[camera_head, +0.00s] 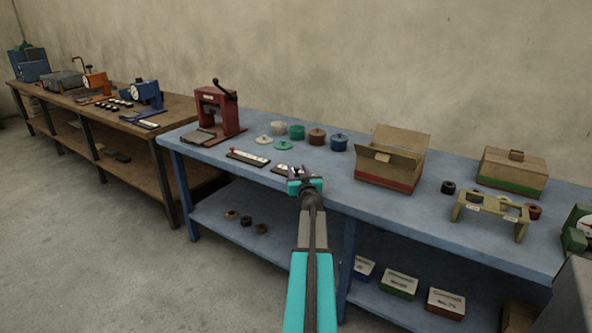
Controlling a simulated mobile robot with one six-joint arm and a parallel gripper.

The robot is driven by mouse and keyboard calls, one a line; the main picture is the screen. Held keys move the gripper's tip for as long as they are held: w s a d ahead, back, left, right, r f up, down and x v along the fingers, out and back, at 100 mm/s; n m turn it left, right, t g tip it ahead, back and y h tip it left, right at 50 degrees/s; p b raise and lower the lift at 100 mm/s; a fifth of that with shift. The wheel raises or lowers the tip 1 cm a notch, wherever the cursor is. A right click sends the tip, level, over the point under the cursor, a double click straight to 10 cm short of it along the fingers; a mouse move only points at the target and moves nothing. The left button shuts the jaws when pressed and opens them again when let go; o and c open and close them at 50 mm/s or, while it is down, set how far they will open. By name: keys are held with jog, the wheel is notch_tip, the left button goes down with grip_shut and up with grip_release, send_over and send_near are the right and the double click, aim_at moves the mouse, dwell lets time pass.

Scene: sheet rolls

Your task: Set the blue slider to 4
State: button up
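My gripper (304,172) is over the front edge of the blue bench, at a pale marked slider strip (283,171). The gripper covers the right part of this strip, so its knob and setting are hidden. I cannot tell whether the fingers touch it or whether they are open or shut. A second slider strip (249,157) lies to the left, with a red knob (233,150) at its left end. No blue knob shows clearly on either strip, and the scale numbers are too small to read.
The blue bench (365,200) also bears a red press (216,112), several coloured round pots, an open cardboard box (391,160), a closed box (512,171) and a wooden stand (492,210). A brown bench (180,110) with devices stands at left.

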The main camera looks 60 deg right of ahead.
jog(key=shift+x, duration=1.05)
grip_shut()
